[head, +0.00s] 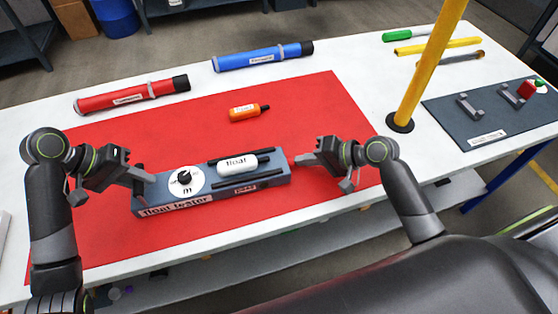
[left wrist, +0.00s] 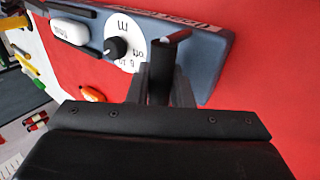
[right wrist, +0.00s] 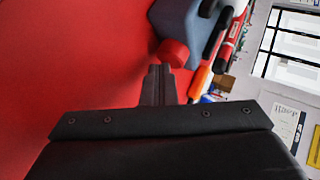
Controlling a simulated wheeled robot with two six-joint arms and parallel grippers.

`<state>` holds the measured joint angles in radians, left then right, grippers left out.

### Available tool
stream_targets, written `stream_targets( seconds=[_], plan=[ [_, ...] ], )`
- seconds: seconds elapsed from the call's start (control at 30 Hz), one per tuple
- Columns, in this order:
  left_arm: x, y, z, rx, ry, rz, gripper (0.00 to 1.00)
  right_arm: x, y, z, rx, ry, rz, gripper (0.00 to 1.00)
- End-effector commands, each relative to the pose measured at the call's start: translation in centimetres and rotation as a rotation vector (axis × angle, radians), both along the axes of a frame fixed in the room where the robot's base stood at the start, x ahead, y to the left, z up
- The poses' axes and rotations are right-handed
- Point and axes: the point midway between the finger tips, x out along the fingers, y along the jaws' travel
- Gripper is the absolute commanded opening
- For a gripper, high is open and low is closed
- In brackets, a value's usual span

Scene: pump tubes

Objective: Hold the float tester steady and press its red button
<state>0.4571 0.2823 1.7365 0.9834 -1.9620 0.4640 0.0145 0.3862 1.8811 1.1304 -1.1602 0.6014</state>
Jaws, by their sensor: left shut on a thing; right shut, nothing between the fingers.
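The float tester (head: 203,203) is a long grey-blue box on the red mat, with a round white dial (head: 187,180) and a white float (head: 237,162) on top. My left gripper (head: 146,178) is shut on the upright bar at the tester's left end; this bar (left wrist: 178,36) shows in the left wrist view. The red button (right wrist: 174,53) sticks out of the tester's right end. My right gripper (right wrist: 160,72) is shut and empty, its tips right by the button. I cannot tell whether they touch it.
A red pump tube (head: 130,95), a blue pump tube (head: 262,57) and an orange bottle (head: 246,112) lie behind the tester. A yellow post (head: 425,70) stands to the right, near a dark fixture board (head: 475,115).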

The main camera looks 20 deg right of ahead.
Motion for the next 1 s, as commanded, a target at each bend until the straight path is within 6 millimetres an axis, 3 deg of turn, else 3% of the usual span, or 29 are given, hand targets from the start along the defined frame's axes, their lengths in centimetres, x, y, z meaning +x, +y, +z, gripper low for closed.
stream_targets(
  seconds=[0.5, 1.0],
  plan=[
    [0.0, -0.1, 0.0, -0.003, -0.001, 0.0, 0.0, 0.0, 0.3, 0.0, 0.002, 0.0, 0.002, 0.0],
    [0.0, -0.1, 0.0, -0.003, 0.0, -0.001, 0.0, 0.0, -0.9, 0.1, 0.001, -0.001, 0.002, 0.0]
  ],
)
